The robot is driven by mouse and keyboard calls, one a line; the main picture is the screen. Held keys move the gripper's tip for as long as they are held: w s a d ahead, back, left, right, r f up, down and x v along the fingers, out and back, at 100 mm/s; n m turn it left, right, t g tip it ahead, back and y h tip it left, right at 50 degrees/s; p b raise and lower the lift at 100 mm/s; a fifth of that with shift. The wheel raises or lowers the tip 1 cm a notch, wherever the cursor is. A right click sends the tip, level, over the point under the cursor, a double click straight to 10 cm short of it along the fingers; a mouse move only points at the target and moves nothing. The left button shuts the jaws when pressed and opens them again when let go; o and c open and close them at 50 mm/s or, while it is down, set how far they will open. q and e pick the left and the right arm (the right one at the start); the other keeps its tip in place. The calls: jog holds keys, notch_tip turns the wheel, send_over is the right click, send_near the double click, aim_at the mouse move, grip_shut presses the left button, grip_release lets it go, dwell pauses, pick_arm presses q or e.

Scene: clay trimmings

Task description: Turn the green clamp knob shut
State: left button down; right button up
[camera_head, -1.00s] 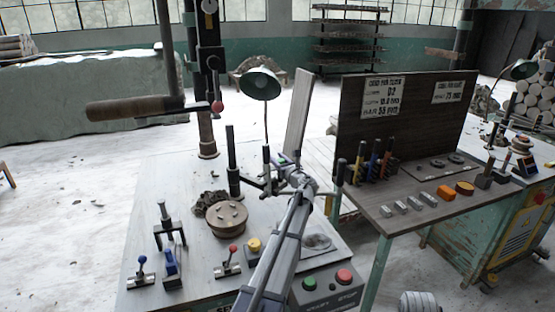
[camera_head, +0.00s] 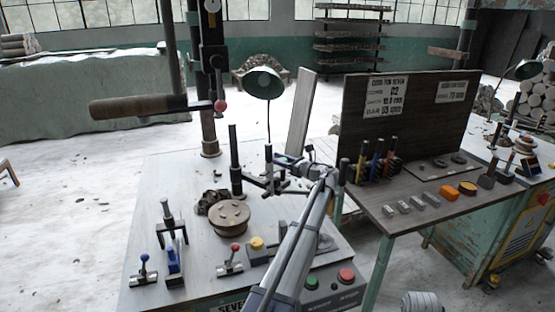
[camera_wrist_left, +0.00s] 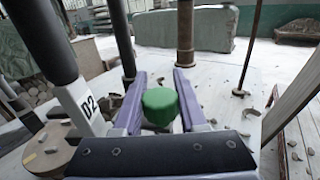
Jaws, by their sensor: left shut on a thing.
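The green clamp knob (camera_wrist_left: 160,106) shows in the left wrist view as a rounded green cap between the two purple fingers of my left gripper (camera_wrist_left: 162,100). The fingers are shut on it, one on each side. In the head view my left gripper (camera_head: 270,183) reaches over the machine table beside dark upright posts. I cannot make out the green knob there; the gripper and posts crowd that spot. My right gripper is in neither view.
A thick dark post (camera_wrist_left: 40,42) and a thinner post (camera_wrist_left: 122,40) stand close to my left gripper. A round brown disc (camera_head: 228,215), small clamps and a control box with a red button (camera_head: 346,275) sit on the table (camera_head: 150,215). A tool table stands right.

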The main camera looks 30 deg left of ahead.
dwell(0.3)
pick_arm(q)
jog(key=shift+c, duration=2.3)
grip_release()
jog(key=shift+d, duration=0.1)
jog(key=d, duration=0.7)
jog(key=shift+s+d, duration=0.3)
jog(key=shift+s, duration=0.1)
